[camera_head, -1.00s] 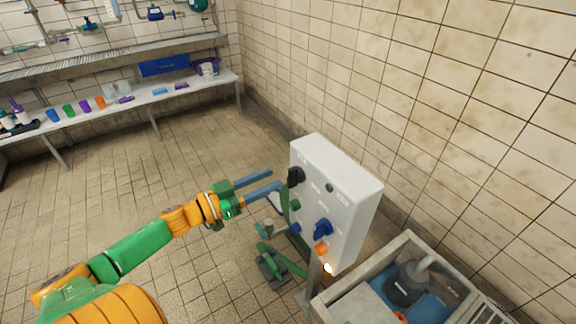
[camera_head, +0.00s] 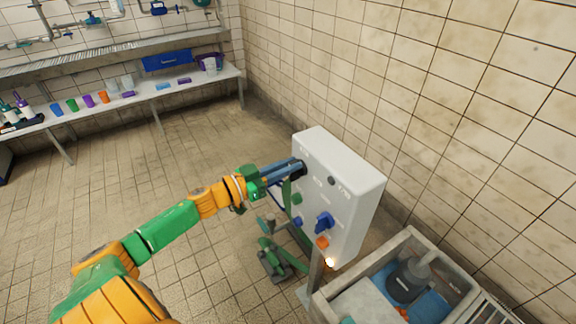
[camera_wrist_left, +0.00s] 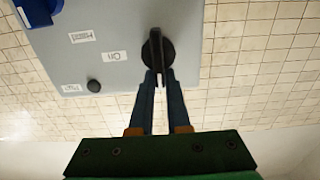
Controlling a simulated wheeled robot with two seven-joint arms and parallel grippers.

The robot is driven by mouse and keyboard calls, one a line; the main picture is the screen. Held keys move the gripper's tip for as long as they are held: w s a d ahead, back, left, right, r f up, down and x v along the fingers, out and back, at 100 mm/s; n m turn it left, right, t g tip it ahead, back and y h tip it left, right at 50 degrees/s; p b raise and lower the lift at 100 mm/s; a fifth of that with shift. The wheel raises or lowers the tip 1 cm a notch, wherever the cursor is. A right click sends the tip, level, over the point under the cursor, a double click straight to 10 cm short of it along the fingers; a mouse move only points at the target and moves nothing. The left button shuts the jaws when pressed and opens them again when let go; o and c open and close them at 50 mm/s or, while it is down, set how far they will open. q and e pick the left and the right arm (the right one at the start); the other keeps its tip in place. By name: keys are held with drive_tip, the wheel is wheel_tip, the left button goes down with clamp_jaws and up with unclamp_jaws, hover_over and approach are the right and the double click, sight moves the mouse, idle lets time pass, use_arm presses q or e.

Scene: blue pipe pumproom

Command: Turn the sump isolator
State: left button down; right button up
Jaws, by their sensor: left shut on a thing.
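The grey control box (camera_head: 350,190) stands on a post at the centre right in the head view. A black rotary knob (camera_head: 299,168) is at its upper left, largely covered by my fingers. In the left wrist view the black knob (camera_wrist_left: 157,50) is upright, beside labels on the grey panel (camera_wrist_left: 110,25). My left gripper (camera_head: 296,167) reaches in from the left and is shut on the black knob; its two blue fingers also show in the left wrist view (camera_wrist_left: 158,80). A blue knob (camera_head: 324,222) sits lower on the panel. My right gripper is not in view.
A bench (camera_head: 140,103) with cups is at the back left. The tiled wall is close behind the box.

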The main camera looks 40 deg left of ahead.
use_arm(q)
drive_tip(key=shift+m, duration=0.4)
drive_tip(key=m, duration=0.1)
drive_tip(key=m+p, duration=0.1)
drive_tip(key=shift+s+d+m, duration=0.15)
drive_tip(key=shift+d+m, duration=0.2)
drive_tip(key=shift+m, duration=0.05)
drive_tip(key=m, duration=0.4)
drive_tip(key=shift+s+d+f+m+p, duration=0.15)
drive_tip(key=shift+d+f+m+p, duration=0.15)
drive_tip(key=shift+d+p, duration=0.05)
drive_tip(key=m, duration=0.3)
drive_tip(key=f+m, duration=0.1)
drive_tip(key=shift+s+d+m+b, duration=0.1)
drive_tip(key=shift+d+m+b, duration=0.2)
drive_tip(key=shift+b, duration=0.05)
drive_tip(key=m, duration=0.2)
drive_tip(key=f+m+b, duration=0.1)
drive_tip(key=m, duration=0.2)
drive_tip(key=shift+d, duration=0.1)
drive_tip(key=shift+b, duration=0.3)
drive_tip(key=c, duration=0.9)
unclamp_jaws()
drive_tip(key=shift+s, duration=0.1)
